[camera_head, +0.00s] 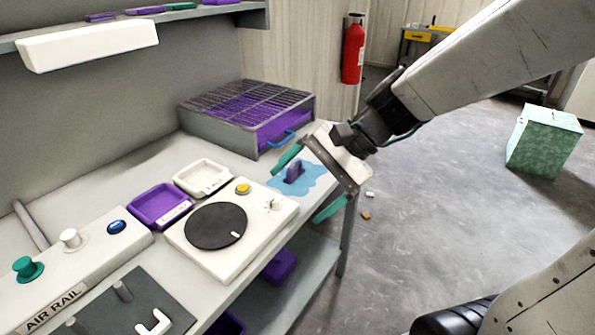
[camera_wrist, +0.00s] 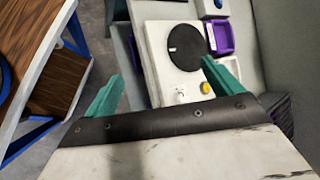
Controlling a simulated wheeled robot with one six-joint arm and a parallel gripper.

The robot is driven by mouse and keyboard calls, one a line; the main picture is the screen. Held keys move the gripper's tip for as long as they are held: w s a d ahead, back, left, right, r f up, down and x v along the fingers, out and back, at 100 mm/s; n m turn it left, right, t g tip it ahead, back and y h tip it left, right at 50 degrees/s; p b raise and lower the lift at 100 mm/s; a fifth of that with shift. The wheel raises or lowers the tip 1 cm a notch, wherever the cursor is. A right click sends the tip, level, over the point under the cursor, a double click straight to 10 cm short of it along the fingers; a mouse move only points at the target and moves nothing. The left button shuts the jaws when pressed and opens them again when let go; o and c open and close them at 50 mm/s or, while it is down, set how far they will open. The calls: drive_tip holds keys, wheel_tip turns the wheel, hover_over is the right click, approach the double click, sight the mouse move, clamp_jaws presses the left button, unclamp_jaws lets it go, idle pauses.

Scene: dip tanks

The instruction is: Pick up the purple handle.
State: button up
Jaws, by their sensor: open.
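The purple handle (camera_head: 293,172) stands upright on a light blue patch (camera_head: 313,177) near the right end of the bench. My gripper (camera_head: 308,184) has two teal fingers spread wide apart with nothing between them. In the head view it is just right of the handle, and one finger overlaps the area behind it. I cannot tell the exact height gap. In the wrist view my open fingers (camera_wrist: 161,72) frame the white turntable unit. The purple handle does not show there.
A grey rack (camera_head: 247,105) with a blue drawer handle (camera_head: 281,139) stands behind. The white turntable unit (camera_head: 262,222), a purple tray (camera_head: 157,205) and a white tray (camera_head: 203,178) lie left. A wooden table (camera_wrist: 35,60) shows in the wrist view.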

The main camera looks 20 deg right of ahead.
drive_tip(key=w+d+f+m+t+y, duration=0.1)
drive_tip(key=w+f+m+t+y, duration=0.15)
drive_tip(key=w+m, duration=0.55)
drive_tip(key=m+t+h, duration=0.4)
drive_tip(key=m+t, duration=0.3)
drive_tip(key=m, duration=0.4)
approach(295, 167)
drive_tip(key=w+f, duration=0.1)
drive_tip(key=w+a+f, duration=0.1)
drive_tip(key=shift+w+a+f, duration=0.15)
drive_tip(key=shift+w+f, duration=0.1)
drive_tip(key=shift+f, duration=0.05)
drive_tip(key=shift+x, duration=0.95)
drive_tip(key=x, duration=0.5)
drive_tip(key=shift+w+a, duration=0.15)
drive_tip(key=shift+w, duration=0.25)
drive_tip(key=c, duration=1.1)
